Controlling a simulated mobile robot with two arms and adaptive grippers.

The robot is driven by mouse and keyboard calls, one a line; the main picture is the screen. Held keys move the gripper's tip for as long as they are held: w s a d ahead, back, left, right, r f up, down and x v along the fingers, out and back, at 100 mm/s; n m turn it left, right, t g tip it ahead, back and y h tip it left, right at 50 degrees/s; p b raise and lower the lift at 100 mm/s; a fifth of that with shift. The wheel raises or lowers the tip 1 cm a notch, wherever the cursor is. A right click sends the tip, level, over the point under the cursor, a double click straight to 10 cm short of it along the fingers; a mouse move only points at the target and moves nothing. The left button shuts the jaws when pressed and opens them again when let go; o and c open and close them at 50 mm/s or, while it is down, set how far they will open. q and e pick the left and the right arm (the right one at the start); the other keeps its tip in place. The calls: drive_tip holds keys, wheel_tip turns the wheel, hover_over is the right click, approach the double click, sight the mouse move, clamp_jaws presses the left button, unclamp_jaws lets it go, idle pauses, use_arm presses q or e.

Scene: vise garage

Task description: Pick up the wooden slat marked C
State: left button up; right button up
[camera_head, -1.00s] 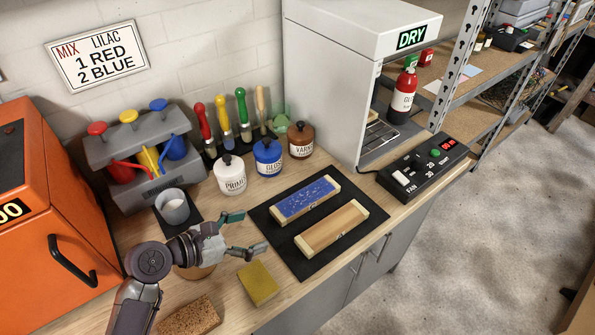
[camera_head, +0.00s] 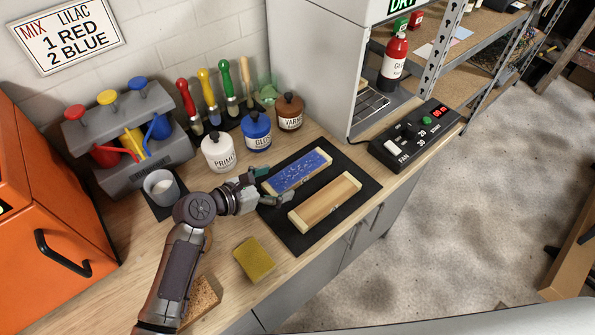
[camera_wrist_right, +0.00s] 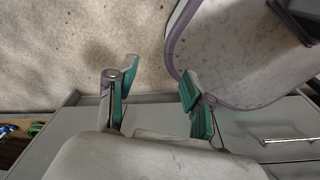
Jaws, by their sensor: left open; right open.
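Two slats lie side by side on a black mat (camera_head: 301,242) on the workbench. The far slat (camera_head: 298,172) has a speckled blue top and pale ends. The near slat (camera_head: 327,202) is bare wood with pale ends. I cannot read a letter C on either. My left gripper (camera_head: 279,187) is open at the left end of the blue slat, its fingers spread to either side of that end. I cannot tell whether it touches. My right gripper (camera_wrist_right: 158,95) is open and empty in the right wrist view, above grey cabinet fronts and floor.
A yellow sponge (camera_head: 254,260) and a brown block (camera_head: 203,300) lie near the bench's front edge. White, blue and brown jars (camera_head: 257,132) stand behind the mat. A grey cup (camera_head: 161,187) is left of my left arm. A control box (camera_head: 415,135) sits to the right.

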sight(287, 177)
use_arm(q)
drive_tip(key=x, duration=0.2)
drive_tip(key=shift+w+d+f, duration=0.1)
drive_tip(key=shift+w+d, duration=0.2)
drive_tip(key=shift+w+d+f, duration=0.15)
drive_tip(key=shift+w+d, duration=0.05)
drive_tip(key=shift+d, duration=0.1)
drive_tip(key=c, duration=1.4)
use_arm(e)
drive_tip(key=shift+s+a+r, duration=0.1)
drive_tip(key=shift+s+a, duration=0.15)
drive_tip(key=shift+s, duration=0.45)
